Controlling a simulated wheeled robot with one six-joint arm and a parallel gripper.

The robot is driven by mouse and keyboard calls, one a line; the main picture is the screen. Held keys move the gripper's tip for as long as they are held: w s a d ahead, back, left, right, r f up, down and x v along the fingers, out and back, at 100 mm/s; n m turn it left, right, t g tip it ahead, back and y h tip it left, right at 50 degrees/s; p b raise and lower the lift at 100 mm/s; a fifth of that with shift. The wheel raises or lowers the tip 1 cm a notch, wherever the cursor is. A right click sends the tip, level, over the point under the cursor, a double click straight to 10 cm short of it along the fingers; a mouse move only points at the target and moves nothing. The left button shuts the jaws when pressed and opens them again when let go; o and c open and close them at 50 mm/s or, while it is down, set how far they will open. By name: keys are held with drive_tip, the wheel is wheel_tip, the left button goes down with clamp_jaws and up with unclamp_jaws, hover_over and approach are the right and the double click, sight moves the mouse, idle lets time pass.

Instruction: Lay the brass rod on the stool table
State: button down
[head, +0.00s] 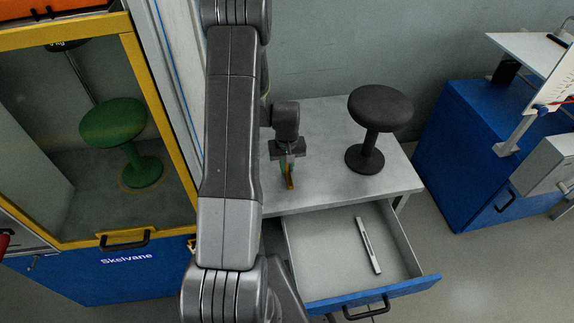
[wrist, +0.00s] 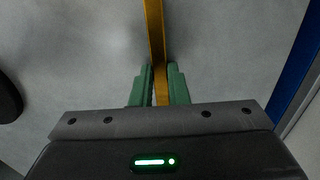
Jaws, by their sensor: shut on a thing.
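My gripper (head: 289,168) is over the left part of the grey stool table (head: 325,133), pointing down. It is shut on the brass rod (head: 290,182), a thin yellow-brown bar. In the wrist view the brass rod (wrist: 154,35) runs up from between the green fingertips (wrist: 160,85) to the top edge. The grey surface lies behind it. I cannot tell whether the rod touches the table top. A black stool (head: 379,120) stands upright on the right part of the table.
The table's drawer (head: 327,255) is pulled open, with a silver bar (head: 368,246) inside. A yellow-framed cabinet (head: 130,90) with a green stool (head: 125,135) is at left. A blue cabinet (head: 470,150) stands at right. The table front between gripper and black stool is clear.

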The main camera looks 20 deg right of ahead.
sight(287, 168)
drive_tip(key=shift+f, duration=0.2)
drive_tip(key=c, duration=1.4)
unclamp_jaws()
drive_tip(key=shift+r, duration=0.1)
wheel_tip(287, 168, up, 12)
drive_tip(key=p, duration=0.1)
drive_tip(key=shift+r, duration=0.15)
